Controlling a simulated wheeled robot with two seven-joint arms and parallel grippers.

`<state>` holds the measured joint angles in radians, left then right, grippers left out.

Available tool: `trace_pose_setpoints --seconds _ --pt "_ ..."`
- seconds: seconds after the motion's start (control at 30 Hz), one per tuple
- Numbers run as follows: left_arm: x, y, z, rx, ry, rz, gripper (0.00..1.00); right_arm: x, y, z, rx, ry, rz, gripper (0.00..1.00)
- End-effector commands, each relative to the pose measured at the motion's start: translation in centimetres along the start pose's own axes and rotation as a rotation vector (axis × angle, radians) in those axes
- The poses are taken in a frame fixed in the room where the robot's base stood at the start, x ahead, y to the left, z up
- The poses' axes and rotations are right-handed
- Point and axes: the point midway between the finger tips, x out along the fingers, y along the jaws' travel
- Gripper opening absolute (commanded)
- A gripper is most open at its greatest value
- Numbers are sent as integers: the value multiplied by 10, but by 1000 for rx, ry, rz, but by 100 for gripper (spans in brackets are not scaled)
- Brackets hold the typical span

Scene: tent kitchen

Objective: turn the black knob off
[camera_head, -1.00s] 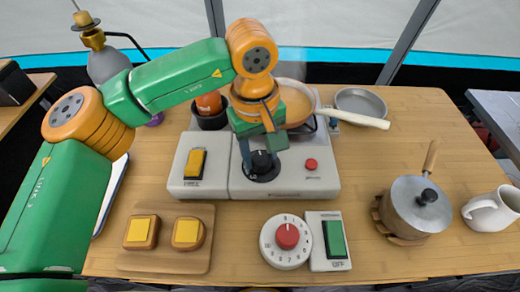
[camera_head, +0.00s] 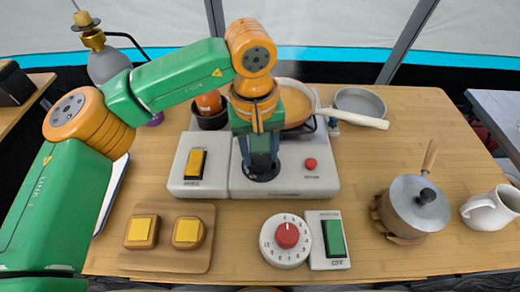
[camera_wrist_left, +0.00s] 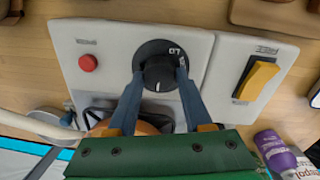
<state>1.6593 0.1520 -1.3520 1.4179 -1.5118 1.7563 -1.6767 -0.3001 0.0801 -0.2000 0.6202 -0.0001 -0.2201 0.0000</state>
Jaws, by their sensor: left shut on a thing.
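The black knob (camera_wrist_left: 158,68) sits on the white stove panel (camera_wrist_left: 105,50), with a white mark and lettering on its dial. In the head view only the dark dial's edge (camera_head: 262,176) shows below my gripper. My left gripper (camera_head: 261,168) comes down on the knob from above. In the left wrist view its two blue fingers (camera_wrist_left: 160,78) lie on either side of the knob's grip and are shut on it. My right gripper is not in view.
A pan (camera_head: 296,104) stands behind the knob. A red timer dial (camera_head: 287,236) and a green switch (camera_head: 334,239) lie in front. A pot (camera_head: 418,208) stands at right.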

Motion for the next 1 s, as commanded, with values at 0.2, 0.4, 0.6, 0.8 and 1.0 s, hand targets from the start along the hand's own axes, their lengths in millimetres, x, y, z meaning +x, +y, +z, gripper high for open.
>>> trace_pose_setpoints --seconds 0.2,0.4,0.6,0.8,1.0 --pt "0 0 0 1 0 1 80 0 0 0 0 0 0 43" --pt "0 0 0 0 0 0 80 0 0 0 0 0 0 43" --pt "-28 1 0 0 4 2 80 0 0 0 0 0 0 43" --pt "-66 1 0 0 2 1 80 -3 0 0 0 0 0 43" --pt "-72 0 0 1 0 0 80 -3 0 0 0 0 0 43"
